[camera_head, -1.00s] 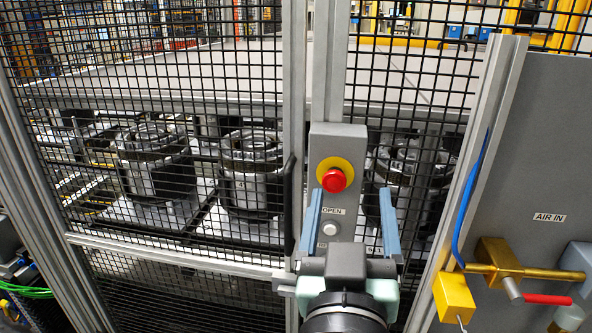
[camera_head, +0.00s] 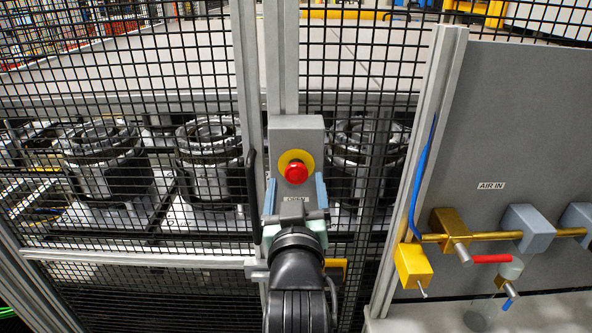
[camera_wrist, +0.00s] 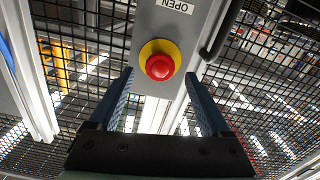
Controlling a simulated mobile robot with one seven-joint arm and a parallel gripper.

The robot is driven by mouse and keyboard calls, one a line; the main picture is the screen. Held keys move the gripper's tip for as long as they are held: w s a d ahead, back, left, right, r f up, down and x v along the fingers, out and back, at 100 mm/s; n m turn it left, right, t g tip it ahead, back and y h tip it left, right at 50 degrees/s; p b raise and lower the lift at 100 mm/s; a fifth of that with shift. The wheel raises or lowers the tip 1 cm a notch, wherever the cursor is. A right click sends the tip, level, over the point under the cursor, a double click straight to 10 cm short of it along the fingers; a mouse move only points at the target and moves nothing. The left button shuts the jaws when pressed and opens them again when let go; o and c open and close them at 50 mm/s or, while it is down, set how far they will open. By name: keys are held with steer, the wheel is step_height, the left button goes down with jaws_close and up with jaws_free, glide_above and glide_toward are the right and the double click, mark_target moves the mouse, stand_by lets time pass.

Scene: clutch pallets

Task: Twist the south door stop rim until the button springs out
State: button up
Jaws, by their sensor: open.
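The door stop is a red mushroom button (camera_head: 296,172) with a yellow rim (camera_head: 283,161) on a grey box labelled OPEN, fixed to a fence post. In the wrist view the red button (camera_wrist: 159,67) and yellow rim (camera_wrist: 147,48) lie ahead, between and beyond the fingertips. My gripper (camera_head: 295,187) is open and empty, its two blue fingers on either side of the box's lower part. In the wrist view my gripper (camera_wrist: 158,80) shows both fingers well apart, with no visible contact on the button. The lower part of the box is hidden behind my gripper in the head view.
Black mesh fence (camera_head: 130,190) surrounds the box, with a dark door handle (camera_head: 252,195) close on its left. To the right, a grey AIR IN panel (camera_head: 520,120) carries a brass pipe (camera_head: 445,222) with valves and a blue hose (camera_head: 421,165). Machine parts stand behind the mesh.

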steer(key=shift+w, duration=1.15)
